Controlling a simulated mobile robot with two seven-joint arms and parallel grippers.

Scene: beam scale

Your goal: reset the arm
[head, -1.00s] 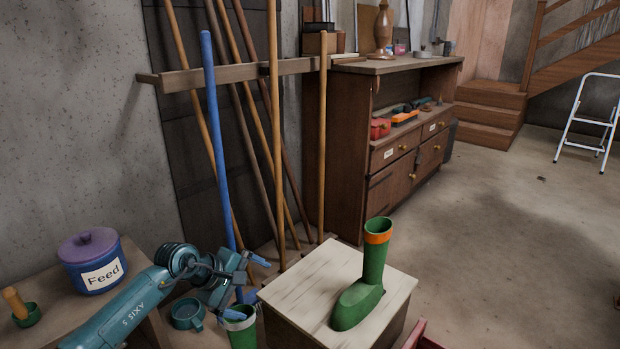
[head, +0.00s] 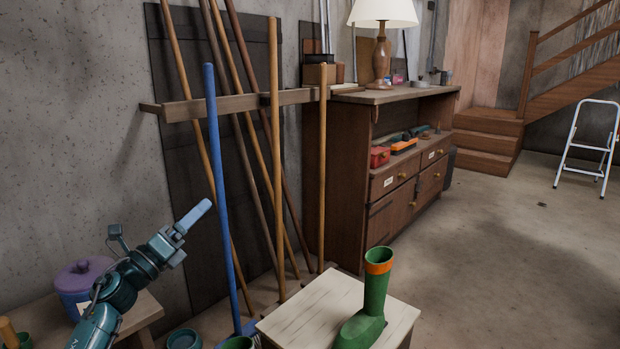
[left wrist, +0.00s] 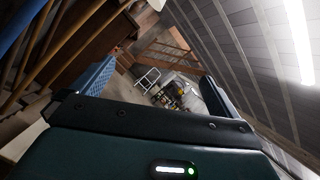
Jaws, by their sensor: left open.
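My left gripper (head: 196,214) is raised in the air at the left of the head view, in front of the grey wall and to the left of the blue pole. Its fingers point up and to the right. In the left wrist view the two blue fingers (left wrist: 155,78) stand wide apart with nothing between them, so it is open and empty. Beyond them the room and sloping ceiling show tilted. My right gripper is in neither view.
A blue pole (head: 222,190) and several wooden poles lean on a rack (head: 240,103). A green boot (head: 376,290) stands on a pale-topped block (head: 310,312). A purple-lidded pot (head: 82,276) is partly behind my arm.

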